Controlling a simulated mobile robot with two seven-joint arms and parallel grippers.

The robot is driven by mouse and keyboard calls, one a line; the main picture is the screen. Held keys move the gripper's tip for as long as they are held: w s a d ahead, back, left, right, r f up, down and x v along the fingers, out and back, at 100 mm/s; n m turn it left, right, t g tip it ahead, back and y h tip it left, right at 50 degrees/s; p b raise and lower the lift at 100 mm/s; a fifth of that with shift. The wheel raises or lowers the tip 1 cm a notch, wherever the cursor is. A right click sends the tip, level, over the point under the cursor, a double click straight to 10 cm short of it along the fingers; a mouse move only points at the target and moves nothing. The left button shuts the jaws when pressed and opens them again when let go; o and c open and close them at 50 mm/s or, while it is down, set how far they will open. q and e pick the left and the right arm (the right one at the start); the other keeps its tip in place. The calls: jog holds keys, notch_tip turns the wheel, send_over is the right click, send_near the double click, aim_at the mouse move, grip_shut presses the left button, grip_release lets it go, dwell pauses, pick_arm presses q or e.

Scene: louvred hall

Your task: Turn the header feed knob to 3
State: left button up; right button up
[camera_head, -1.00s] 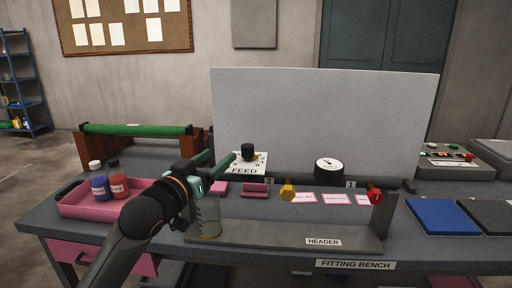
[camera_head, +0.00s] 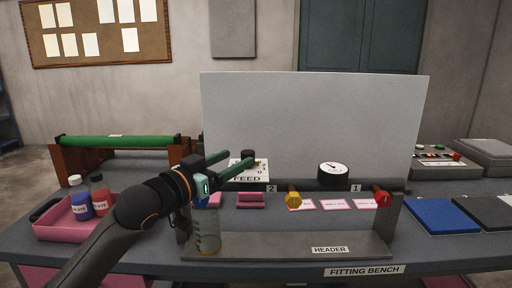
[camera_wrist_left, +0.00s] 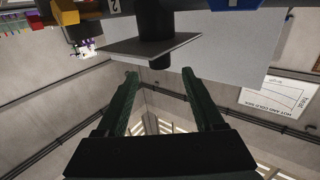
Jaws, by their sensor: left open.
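The header feed knob (camera_head: 248,155) is a black knob on a white plate marked FEED (camera_head: 236,172). A "0" shows on the plate; the knob's pointer setting is hard to read. In the left wrist view, which looks upside down, the plate (camera_wrist_left: 150,46) sits on a black post, and the knob's end (camera_wrist_left: 160,62) shows past its edge. My left gripper (camera_head: 240,156) is open, its green fingers reaching towards the knob and overlapping the plate in the head view. In the wrist view, the fingertips (camera_wrist_left: 159,75) are spread on either side of the knob, apart from it. My right gripper is out of view.
The header (camera_head: 290,245) has a gauge (camera_head: 333,175), a yellow valve (camera_head: 293,200) and a red valve (camera_head: 382,198). A clear beaker (camera_head: 206,235) stands below my gripper. A pink tray with bottles (camera_head: 62,228) is at left. A tall grey panel (camera_head: 310,125) stands behind.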

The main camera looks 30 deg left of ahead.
aim_at(256, 162)
pick_arm(q)
jog(key=w, duration=0.6)
jog(key=w+p, duration=0.1)
jog(key=w, duration=0.2)
jog(key=shift+d, duration=0.4)
jog(key=shift+c, duration=0.2)
grip_shut()
